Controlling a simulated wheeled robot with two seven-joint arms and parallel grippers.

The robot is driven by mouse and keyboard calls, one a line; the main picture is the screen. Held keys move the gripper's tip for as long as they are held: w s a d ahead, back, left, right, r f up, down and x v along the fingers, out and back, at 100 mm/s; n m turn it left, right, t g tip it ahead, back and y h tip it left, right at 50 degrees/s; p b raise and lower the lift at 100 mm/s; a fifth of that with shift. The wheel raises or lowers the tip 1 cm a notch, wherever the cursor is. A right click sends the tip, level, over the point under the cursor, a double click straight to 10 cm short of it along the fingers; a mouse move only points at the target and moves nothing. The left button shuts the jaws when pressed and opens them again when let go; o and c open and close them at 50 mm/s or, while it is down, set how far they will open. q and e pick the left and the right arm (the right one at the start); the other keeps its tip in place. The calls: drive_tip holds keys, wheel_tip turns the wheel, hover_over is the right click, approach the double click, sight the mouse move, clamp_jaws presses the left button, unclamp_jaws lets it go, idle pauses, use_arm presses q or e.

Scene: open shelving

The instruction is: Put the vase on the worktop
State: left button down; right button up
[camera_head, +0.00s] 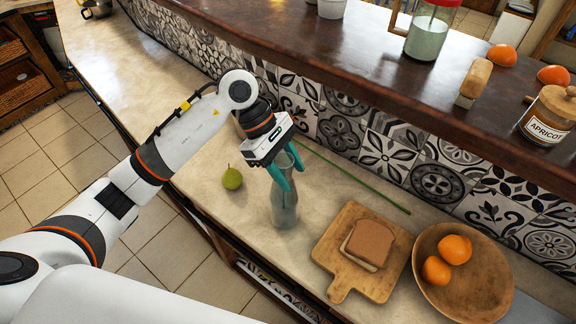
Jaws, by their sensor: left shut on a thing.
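The vase (285,207) is a tall, greyish see-through vessel with a narrow neck. It is upright over the pale worktop (215,205), with its base at or very close to the surface; I cannot tell whether it touches. My left gripper (284,178) comes down from above with its teal fingers shut around the vase's neck. The fingers and gripper body hide part of the vase's top. My right gripper is not in view.
A green pear (232,179) is left of the vase. A wooden board (341,280) with bread (370,243) and a wooden bowl (490,287) with oranges are to the right. A green stem (358,180) lies behind. A raised dark shelf (330,60) carries jars.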

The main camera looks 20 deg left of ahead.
use_arm(q)
drive_tip(key=shift+f, duration=0.1)
drive_tip(key=c, duration=0.7)
unclamp_jaws()
drive_tip(key=b+v, duration=0.4)
drive_tip(key=v, duration=0.8)
